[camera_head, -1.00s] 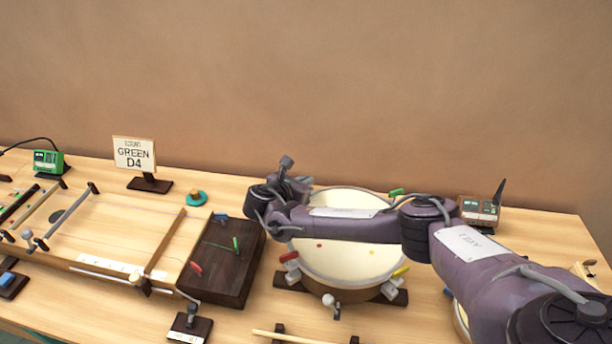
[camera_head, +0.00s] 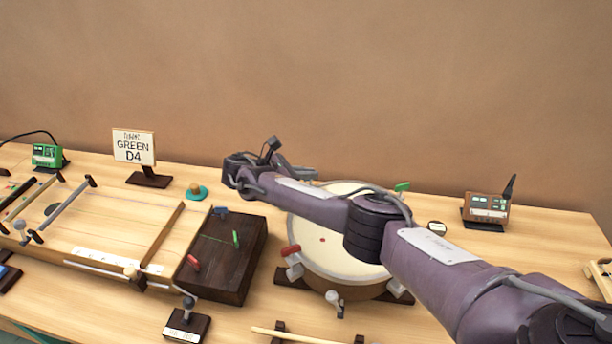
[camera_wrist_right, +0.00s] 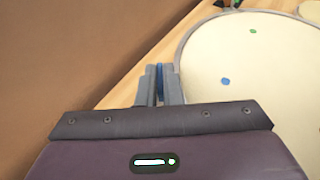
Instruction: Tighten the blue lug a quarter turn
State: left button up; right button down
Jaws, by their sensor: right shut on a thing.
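The cream-topped drum (camera_head: 345,252) stands right of the middle of the table, partly covered by my right arm. Its red lug (camera_head: 291,250) and green lug (camera_head: 402,187) show at the rim. My right gripper (camera_head: 308,172) is at the drum's back left, its fingertips hard to make out there. In the right wrist view, the gripper (camera_wrist_right: 160,88) is shut on the blue lug (camera_wrist_right: 160,80), a blue strip between the grey fingers beside the drum rim. A blue dot (camera_wrist_right: 225,81) marks the drumhead nearby. The head view hides the blue lug. My left gripper is out of view.
A dark wooden box (camera_head: 230,260) with coloured pegs is left of the drum. A GREEN D4 sign (camera_head: 134,147) and a teal round object (camera_head: 196,191) stand farther left. A small brown device (camera_head: 487,207) is at the right. The wall is close behind.

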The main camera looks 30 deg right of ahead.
jog(key=c, duration=1.6)
grip_release()
jog(key=shift+a, duration=0.1)
jog(key=b+v, duration=0.1)
jog(key=v, duration=0.6)
jog(key=shift+a+r+b, duration=0.1)
jog(key=shift+a+b, duration=0.25)
jog(key=shift+b, duration=0.05)
